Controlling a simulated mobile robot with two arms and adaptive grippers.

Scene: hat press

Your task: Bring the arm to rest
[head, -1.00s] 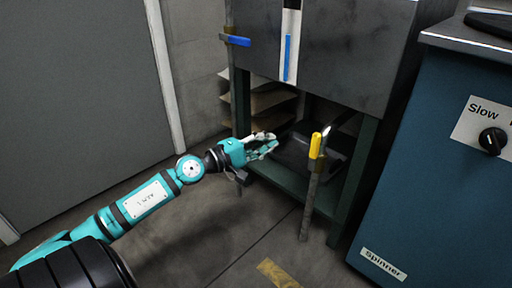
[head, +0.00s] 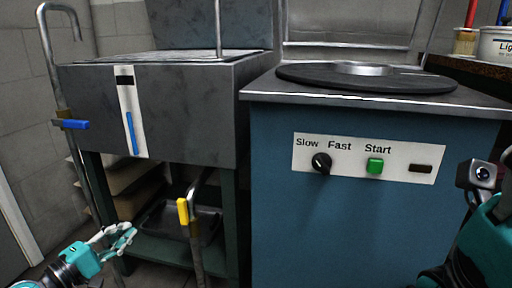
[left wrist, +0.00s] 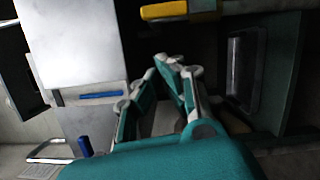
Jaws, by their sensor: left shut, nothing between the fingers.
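My left gripper (head: 131,236) is at the lower left of the head view, in front of the metal tank's green stand. Its teal and white fingers are shut and empty. The left wrist view shows the fingertips (left wrist: 176,64) close together with nothing held. The fingers look apart from the yellow-handled pipe (head: 183,211) to their right. Part of my right arm (head: 487,235) shows at the right edge of the head view; its fingers are out of view.
The steel tank (head: 190,110) has a blue-handled valve (head: 72,124) on its left side. A dark tray (head: 165,217) lies on the shelf below. The blue spinner cabinet (head: 300,230) stands to the right, with a knob (head: 321,163) and green start button (head: 374,166).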

